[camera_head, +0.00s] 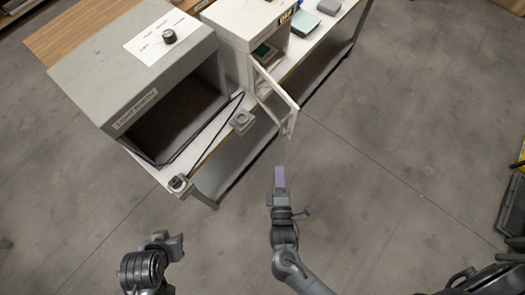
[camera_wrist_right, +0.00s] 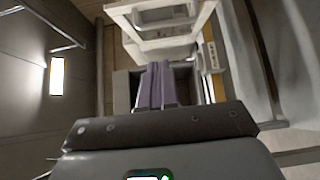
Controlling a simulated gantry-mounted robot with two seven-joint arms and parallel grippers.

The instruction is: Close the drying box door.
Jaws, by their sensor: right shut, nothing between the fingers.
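The drying box (camera_head: 246,24) is a white box at the back of the bench, with a dark label on its front corner. Its white-framed door (camera_head: 286,104) with a clear pane stands open, swung out over the bench's front edge. My right gripper (camera_head: 280,172) is in front of and below the door, apart from it, with its purple fingers shut and empty. The fingers also show in the right wrist view (camera_wrist_right: 156,86), with a white frame, likely the door, beyond them. My left arm is at the lower left in the head view; its fingers cannot be made out.
A grey light booth (camera_head: 95,75) with a dark opening and a dial stands left of the drying box. A small grey device (camera_head: 242,121) and a cable lie on the white bench (camera_head: 152,172). Teal (camera_head: 304,22) and grey items lie at the back. Open floor is right of the bench.

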